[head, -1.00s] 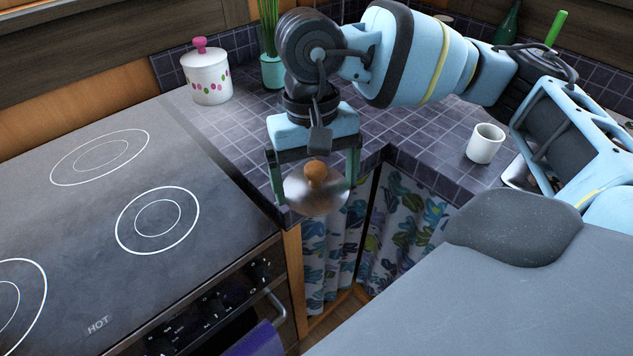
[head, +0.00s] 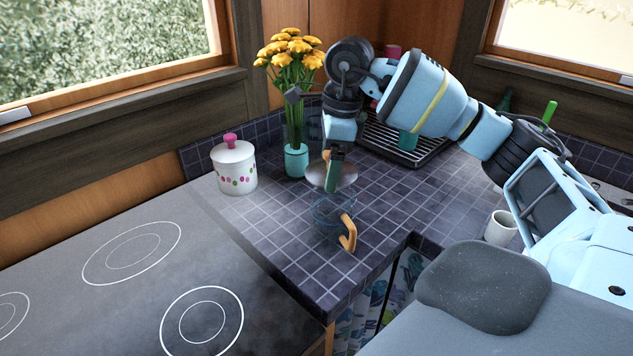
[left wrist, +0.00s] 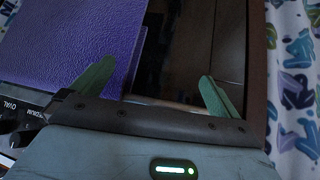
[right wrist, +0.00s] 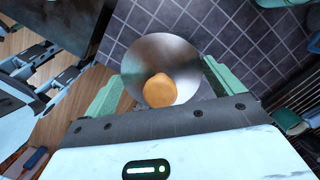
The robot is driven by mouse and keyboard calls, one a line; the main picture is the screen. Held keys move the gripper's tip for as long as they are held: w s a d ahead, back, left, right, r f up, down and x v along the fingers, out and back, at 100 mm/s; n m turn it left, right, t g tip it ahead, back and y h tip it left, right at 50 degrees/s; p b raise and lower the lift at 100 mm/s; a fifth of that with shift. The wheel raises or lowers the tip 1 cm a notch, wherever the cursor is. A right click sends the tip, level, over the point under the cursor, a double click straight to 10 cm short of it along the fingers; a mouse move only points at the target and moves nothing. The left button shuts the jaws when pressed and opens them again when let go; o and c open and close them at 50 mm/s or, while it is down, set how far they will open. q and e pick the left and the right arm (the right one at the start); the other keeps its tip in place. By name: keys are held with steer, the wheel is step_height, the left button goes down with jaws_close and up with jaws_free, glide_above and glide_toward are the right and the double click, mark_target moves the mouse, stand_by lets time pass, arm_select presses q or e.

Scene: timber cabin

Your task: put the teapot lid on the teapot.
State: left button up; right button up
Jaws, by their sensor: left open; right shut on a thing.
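The teapot (head: 322,211) is clear glass with a tan curved handle (head: 348,234) and stands on the tiled counter in the head view. My right gripper (head: 334,170) is shut on the teapot lid (head: 345,180), a round metallic disc with an orange-brown knob. The lid appears just above and slightly behind the teapot's rim, seemingly apart from it. In the right wrist view the lid (right wrist: 150,55) lies between the fingers, and the teapot is not visible there. My left gripper (left wrist: 153,88) is open and empty, near a purple towel, and is outside the head view.
A white lidded jar (head: 234,168) and a teal vase (head: 296,160) with yellow flowers stand left of the teapot. A dark drying rack (head: 425,150) is behind right, a white mug (head: 500,228) at right. The stove (head: 120,290) is at left; the purple towel (left wrist: 70,45) hangs by my left gripper.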

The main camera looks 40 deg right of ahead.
steer(key=shift+w+d+r+m, duration=0.2)
steer(key=shift+d+r+m, duration=0.05)
steer(key=shift+d+m, duration=0.2)
steer(key=shift+w+d+r+m, duration=0.2)
steer(key=shift+d+r+m, duration=0.05)
steer(key=shift+d+m, duration=0.2)
arm_select(q)
steer(key=shift+w+r, duration=0.4)
steer(key=shift+w, duration=0.25)
steer(key=shift+s+f, duration=0.1)
arm_select(e)
steer(key=shift+s+f, duration=0.1)
steer(key=shift+f+b, duration=1.1)
steer(key=shift+f, duration=1)
arm_select(q)
steer(key=f, duration=0.1)
steer(key=s+f, duration=0.1)
steer(key=f, duration=0.1)
steer(key=shift+s+d+f+b, duration=0.1)
steer(key=shift+s+f+b, duration=0.1)
steer(key=shift+s+b, duration=0.15)
arm_select(e)
step_height(320, 180, down, 2)
arm_select(q)
steer(key=shift+s+g, duration=0.3)
steer(key=shift+w+f, duration=0.15)
steer(key=shift+w, duration=0.05)
arm_select(e)
steer(key=shift+f, duration=0.45)
